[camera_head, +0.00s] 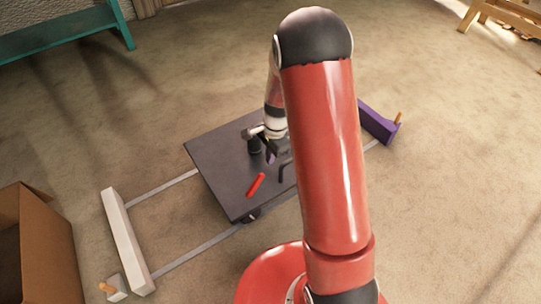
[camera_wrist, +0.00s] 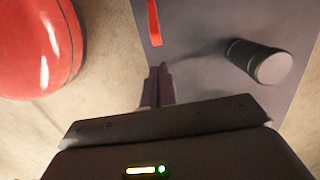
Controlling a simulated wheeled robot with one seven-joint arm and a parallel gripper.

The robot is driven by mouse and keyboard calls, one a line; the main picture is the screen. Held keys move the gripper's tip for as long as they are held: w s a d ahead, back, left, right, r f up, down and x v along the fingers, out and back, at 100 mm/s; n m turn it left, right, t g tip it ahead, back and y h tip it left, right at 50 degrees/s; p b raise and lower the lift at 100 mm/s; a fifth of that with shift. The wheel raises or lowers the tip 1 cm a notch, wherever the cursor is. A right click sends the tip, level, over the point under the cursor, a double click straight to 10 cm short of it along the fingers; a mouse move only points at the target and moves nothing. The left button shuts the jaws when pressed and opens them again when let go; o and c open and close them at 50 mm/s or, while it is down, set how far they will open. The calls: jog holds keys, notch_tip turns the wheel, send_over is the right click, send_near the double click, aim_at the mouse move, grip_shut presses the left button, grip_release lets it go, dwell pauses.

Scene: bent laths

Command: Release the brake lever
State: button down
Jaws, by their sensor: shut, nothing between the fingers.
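A red lever (camera_head: 256,184) lies slantwise low over a dark flat plate (camera_head: 217,162), and I take it to be the brake lever. It also shows at the top of the wrist view (camera_wrist: 154,22), partly cut off by the frame edge. My gripper (camera_head: 270,157) is above the plate, up and to the right of the red lever in the head view. In the wrist view its fingers (camera_wrist: 160,86) are together and empty, apart from the red lever. My arm hides the right part of the plate.
A dark cylinder (camera_wrist: 262,62) stands on the plate beside my gripper. A thin black bent bar (camera_head: 283,170) stands near it. Pale rails (camera_head: 205,246) run under the plate between a white beam (camera_head: 124,240) and a purple block (camera_head: 378,122). A cardboard box (camera_head: 45,240) stands at the left.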

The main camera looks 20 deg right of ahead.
aim_at(255, 186)
notch_tip(255, 186, down, 7)
jog(key=shift+a+r+b, duration=0.15)
jog(key=shift+a+b, duration=0.25)
jog(key=shift+b, duration=0.05)
jog(key=shift+a+r, duration=0.1)
jog(key=shift+s+a+r+h+p, duration=0.15)
jog(key=shift+a+r+h+p, duration=0.1)
jog(key=shift+h+p, duration=0.15)
